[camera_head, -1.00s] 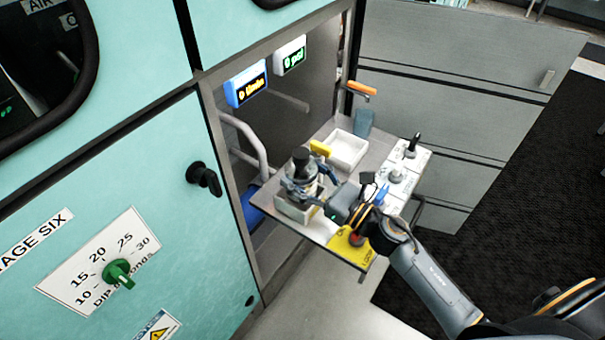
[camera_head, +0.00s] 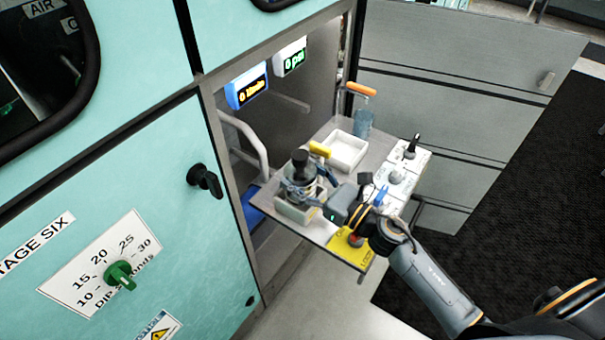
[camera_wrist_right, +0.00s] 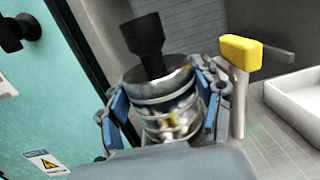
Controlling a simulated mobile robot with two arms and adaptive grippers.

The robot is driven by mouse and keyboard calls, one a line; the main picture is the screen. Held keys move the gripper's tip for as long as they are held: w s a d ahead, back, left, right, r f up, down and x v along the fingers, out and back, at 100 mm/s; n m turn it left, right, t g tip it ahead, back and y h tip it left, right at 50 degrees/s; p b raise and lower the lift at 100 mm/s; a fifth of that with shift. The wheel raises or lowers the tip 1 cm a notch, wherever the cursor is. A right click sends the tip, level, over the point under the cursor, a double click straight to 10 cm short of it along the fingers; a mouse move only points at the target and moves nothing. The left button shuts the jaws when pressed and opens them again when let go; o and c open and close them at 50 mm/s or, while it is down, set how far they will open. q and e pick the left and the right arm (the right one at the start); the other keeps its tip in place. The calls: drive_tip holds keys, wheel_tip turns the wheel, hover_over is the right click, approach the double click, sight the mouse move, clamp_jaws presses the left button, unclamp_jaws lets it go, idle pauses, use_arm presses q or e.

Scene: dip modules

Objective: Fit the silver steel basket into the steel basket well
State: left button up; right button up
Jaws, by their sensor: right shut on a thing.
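The silver steel basket (camera_wrist_right: 165,103) with its black handle (camera_wrist_right: 146,40) stands between the blue fingers of my right gripper (camera_wrist_right: 160,115), which is shut on it. In the head view the basket (camera_head: 303,182) is upright, low over or in a pale square well (camera_head: 296,211) at the near left corner of the grey tray (camera_head: 322,231). Whether that is the steel basket well, and whether the basket touches its floor, I cannot tell; the gripper hides the lower part. My left gripper is not in view.
A yellow-handled post (camera_wrist_right: 240,60) stands close to the right of the basket. The cabinet frame (camera_head: 235,190) is close on the left.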

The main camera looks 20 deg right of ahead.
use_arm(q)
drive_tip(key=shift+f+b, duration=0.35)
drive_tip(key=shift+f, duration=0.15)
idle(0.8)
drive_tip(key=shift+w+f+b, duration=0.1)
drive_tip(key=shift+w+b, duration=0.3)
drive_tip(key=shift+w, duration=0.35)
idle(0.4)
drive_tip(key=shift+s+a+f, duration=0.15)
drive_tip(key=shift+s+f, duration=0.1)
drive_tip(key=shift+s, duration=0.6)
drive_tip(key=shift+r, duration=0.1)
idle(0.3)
